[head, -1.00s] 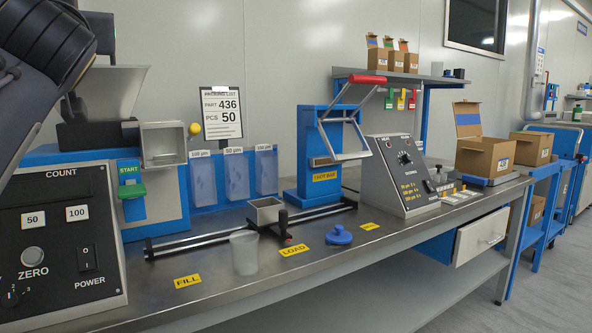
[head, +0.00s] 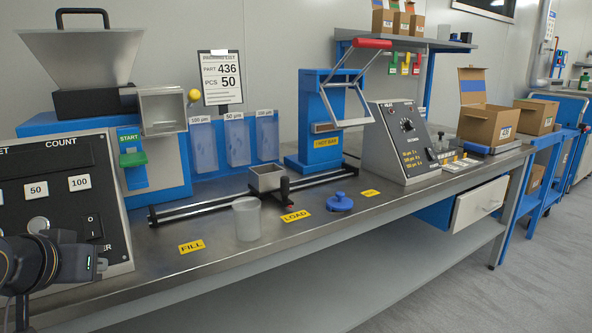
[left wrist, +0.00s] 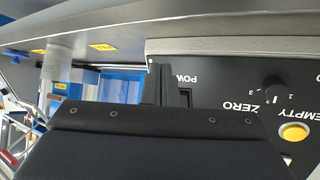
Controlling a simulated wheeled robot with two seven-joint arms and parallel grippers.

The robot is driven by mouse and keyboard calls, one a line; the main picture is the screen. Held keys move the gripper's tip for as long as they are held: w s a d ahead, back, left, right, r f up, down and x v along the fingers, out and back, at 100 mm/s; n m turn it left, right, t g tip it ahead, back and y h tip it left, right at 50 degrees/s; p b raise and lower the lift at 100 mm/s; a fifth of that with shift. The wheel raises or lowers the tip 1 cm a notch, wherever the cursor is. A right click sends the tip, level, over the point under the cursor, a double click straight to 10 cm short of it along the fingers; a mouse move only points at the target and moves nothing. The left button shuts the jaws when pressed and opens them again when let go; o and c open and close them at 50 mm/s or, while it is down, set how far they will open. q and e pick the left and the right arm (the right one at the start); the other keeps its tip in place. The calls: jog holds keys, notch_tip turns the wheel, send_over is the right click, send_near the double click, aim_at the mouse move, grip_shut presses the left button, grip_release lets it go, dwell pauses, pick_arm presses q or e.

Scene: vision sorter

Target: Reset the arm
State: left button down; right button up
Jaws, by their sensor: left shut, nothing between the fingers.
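My left gripper (head: 98,266) is at the lower left of the head view, in front of the count panel (head: 65,205). It is shut and empty. Part of the panel's lower right is hidden behind my arm. In the left wrist view my gripper's dark fingers (left wrist: 165,85) sit close together, with the panel (left wrist: 240,80) beside them, showing its zero label and a yellow button (left wrist: 294,132). My right gripper is not in view.
A translucent cup (head: 247,219) stands between the fill label (head: 191,247) and the load label (head: 295,216). A blue knobbed lid (head: 340,203) lies to its right. The blue press (head: 322,110) stands behind. The bench front (head: 215,275) is clear.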

pick_arm(q)
jog(key=s+d+f+g+h+p, duration=0.1)
jog(key=s+d+f+g+h, duration=0.1)
jog(key=s+d+f, duration=0.55)
jog(key=s+d+f+g+h+p, duration=0.2)
jog(key=s+d+f+g, duration=0.15)
jog(key=s+f, duration=0.7)
notch_tip(320, 180, up, 36)
jog(key=p, duration=3.6)
jog(key=shift+w+r+t, duration=0.2)
jog(key=shift+w+t, duration=0.15)
jog(key=shift+w, duration=0.1)
jog(key=shift+d, duration=0.1)
